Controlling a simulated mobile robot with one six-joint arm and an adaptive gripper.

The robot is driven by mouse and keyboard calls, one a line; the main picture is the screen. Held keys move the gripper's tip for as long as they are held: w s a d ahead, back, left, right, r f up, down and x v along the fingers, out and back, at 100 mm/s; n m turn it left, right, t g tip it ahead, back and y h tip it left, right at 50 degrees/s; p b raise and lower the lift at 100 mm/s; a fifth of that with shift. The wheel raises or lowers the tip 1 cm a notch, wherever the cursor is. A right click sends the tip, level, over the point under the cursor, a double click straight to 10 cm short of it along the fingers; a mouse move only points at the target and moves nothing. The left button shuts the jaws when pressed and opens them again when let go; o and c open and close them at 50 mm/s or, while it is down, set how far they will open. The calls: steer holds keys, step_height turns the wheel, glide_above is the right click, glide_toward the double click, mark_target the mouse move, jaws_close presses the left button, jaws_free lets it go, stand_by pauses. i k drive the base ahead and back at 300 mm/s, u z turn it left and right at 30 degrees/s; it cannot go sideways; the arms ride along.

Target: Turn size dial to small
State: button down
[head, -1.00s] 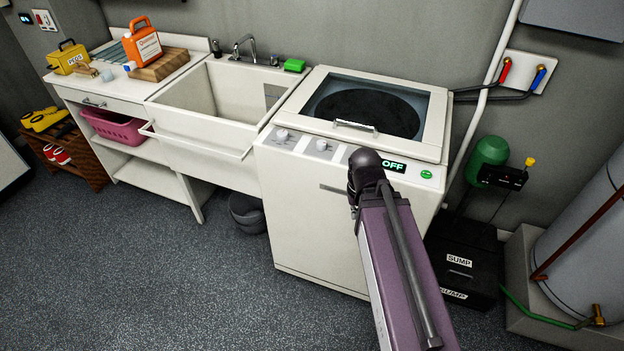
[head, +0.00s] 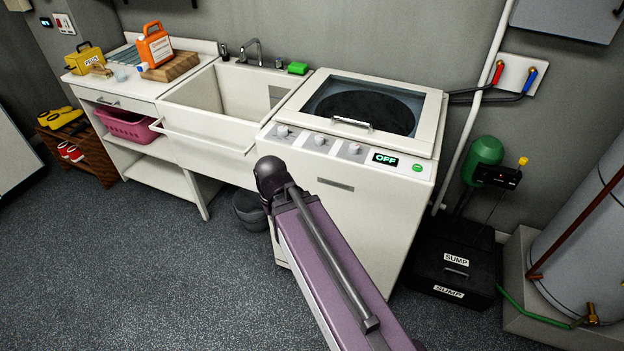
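The white washing machine (head: 345,215) stands in the middle of the head view, with a dark round window in its lid. Its sloped front panel carries three pale round dials: a left dial (head: 283,131), a middle dial (head: 319,140) and a right dial (head: 354,149). Which one is the size dial cannot be read at this scale. A display right of them reads OFF, beside a green button (head: 417,168). My arm reaches up from the bottom, its dark end in front of the machine's left front, below the left dial. My gripper's fingers are hidden behind the arm.
A white sink (head: 225,100) adjoins the machine on the left, with a rail across its front. A dark bucket (head: 250,211) sits on the floor below. A black sump box (head: 455,265) and a grey tank (head: 585,240) stand right. Open floor lies front left.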

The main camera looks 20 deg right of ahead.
mark_target(354, 147)
steer(key=z, duration=0.05)
steer(key=k, duration=1.4)
steer(key=z, duration=0.85)
steer(key=i, duration=1.5)
steer(key=u, duration=0.35)
